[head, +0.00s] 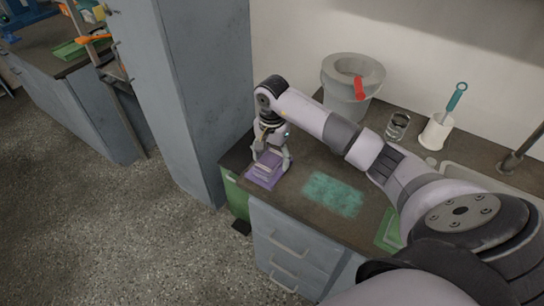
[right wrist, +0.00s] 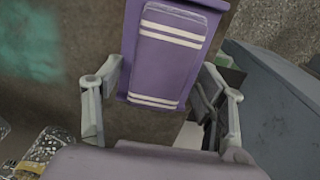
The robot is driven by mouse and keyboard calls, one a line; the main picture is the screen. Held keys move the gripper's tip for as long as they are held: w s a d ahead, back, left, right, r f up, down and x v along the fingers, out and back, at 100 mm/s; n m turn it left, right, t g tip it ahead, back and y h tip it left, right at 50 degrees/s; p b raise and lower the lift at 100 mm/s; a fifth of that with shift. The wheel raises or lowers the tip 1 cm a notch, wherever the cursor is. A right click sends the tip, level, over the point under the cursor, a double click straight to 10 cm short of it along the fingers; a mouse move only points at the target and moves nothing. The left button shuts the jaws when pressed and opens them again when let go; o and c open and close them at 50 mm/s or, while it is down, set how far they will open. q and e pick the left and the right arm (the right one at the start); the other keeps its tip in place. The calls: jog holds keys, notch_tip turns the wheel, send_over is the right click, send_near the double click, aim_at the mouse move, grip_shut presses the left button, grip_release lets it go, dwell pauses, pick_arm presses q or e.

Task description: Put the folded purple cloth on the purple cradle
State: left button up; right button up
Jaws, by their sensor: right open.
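The folded purple cloth (right wrist: 169,58) has white stripes and lies on the flat purple cradle (right wrist: 213,8) in the right wrist view. The cradle's margin shows around the cloth's far end. In the head view the cloth (head: 263,169) and the cradle (head: 257,181) are at the counter's left front corner. My right gripper (head: 272,160) points down over them. Its fingers are open, one on each side of the cloth in the wrist view (right wrist: 162,78), apart from it. My left gripper is not in view.
A teal patch (head: 333,195) lies on the counter right of the cradle. A grey bucket (head: 346,99), a glass (head: 397,126) and a white holder with a teal-handled brush (head: 436,132) stand behind my arm. A tall grey cabinet (head: 185,90) stands left of the counter.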

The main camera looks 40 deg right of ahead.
aim_at(272, 157)
jog(key=shift+r, duration=0.4)
notch_tip(272, 157, up, 11)
jog(key=b, duration=0.2)
jog(key=shift+r, duration=0.2)
